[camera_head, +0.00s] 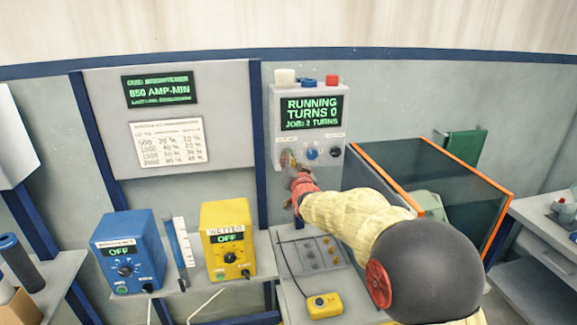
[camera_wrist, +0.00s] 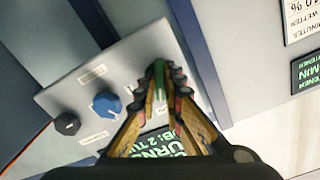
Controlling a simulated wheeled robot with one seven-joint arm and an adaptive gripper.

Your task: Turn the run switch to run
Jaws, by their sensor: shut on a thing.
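The grey control box (camera_head: 276,105) on the back wall has a green-lettered display (camera_head: 311,112) reading "RUNNING TURNS 0 JOB: 2 TURNS". Three controls sit in a row below it. My gripper (camera_head: 290,163) reaches the leftmost one and hides most of it. In the wrist view my gripper (camera_wrist: 160,88) is shut on a green switch handle (camera_wrist: 159,72), one finger on each side. The handle's label is too small to read. A blue knob (camera_wrist: 107,104) and a black knob (camera_wrist: 67,124) are beside it, clear of the fingers.
White, blue and red parts (camera_head: 332,80) top the box. A blue unit (camera_head: 128,250) and a yellow unit (camera_head: 228,240), both reading OFF, stand lower left. A yellow pendant (camera_head: 324,305) lies below my arm. An orange-edged glass tank (camera_head: 430,185) is close on the right.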

